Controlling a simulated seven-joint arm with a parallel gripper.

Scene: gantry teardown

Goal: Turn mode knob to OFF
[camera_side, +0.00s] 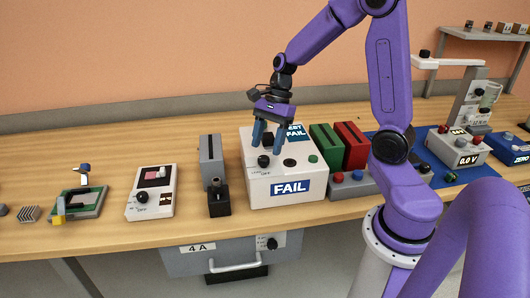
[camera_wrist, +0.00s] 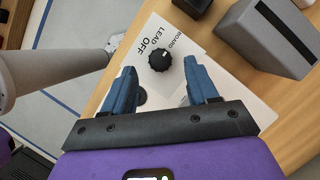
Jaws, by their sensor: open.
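The mode knob (camera_wrist: 160,61) is a small black dial with a white mark, on a white panel lettered LEAD, OFF and BOARD. In the side view the knob (camera_side: 263,161) is on top of the white tester box (camera_side: 290,190) with the FAIL display. The small size of the white mark makes its setting hard to read. My gripper (camera_side: 266,146) points down above the box, close to the knob. In the wrist view my gripper (camera_wrist: 160,70) is open, with blue fingers either side of the knob's line; contact cannot be told.
A grey slotted block (camera_side: 211,160) and a black post fixture (camera_side: 219,199) stand left of the tester. Green (camera_side: 326,146) and red (camera_side: 351,144) slotted blocks stand close at its right. A dark round part (camera_wrist: 141,97) is partly hidden between the fingers.

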